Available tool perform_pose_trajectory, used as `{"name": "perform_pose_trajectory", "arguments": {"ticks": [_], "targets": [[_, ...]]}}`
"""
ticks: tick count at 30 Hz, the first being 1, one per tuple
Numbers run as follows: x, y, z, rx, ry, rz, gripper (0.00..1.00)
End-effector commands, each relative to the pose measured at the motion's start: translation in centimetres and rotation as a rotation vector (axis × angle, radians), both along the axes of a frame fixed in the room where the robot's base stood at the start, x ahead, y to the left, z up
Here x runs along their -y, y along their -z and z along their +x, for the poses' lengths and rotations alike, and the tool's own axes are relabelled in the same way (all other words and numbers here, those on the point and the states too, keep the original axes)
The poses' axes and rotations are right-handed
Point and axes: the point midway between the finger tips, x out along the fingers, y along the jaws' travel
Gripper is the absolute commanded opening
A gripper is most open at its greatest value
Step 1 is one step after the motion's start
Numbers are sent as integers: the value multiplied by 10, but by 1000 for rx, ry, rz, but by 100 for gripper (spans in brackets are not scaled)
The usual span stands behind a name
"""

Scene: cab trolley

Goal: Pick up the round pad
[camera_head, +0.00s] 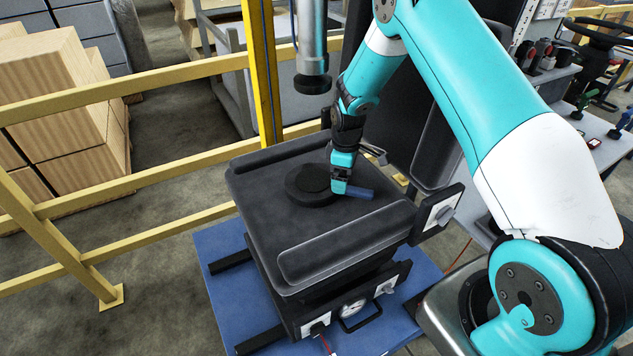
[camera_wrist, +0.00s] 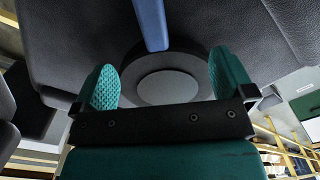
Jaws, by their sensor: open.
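The round pad (camera_head: 308,187) is a dark, thick disc lying on the black seat cushion (camera_head: 262,216). In the wrist view the round pad (camera_wrist: 198,63) shows a lighter grey round face at its middle. My gripper (camera_head: 340,188) is over the right side of the pad in the head view. In the wrist view my gripper (camera_wrist: 160,82) is open, its two teal fingers spread to either side of the pad's lighter face. Nothing is held between them. Whether the fingertips touch the pad cannot be told.
A blue bar (camera_head: 358,193) lies on the seat beside the pad, and it also shows in the wrist view (camera_wrist: 151,22). Raised black side bolsters (camera_head: 345,246) flank the seat. A yellow railing (camera_head: 150,176) runs behind and left. A grey cylindrical post (camera_head: 312,45) hangs above.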

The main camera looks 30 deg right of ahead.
Motion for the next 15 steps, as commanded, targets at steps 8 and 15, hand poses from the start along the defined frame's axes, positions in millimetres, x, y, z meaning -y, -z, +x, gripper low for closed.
{"name": "perform_pose_trajectory", "arguments": {"ticks": [8,15], "targets": [[2,24,0,-4,1,1,100],[3,53,2,0,0,0,100]]}}
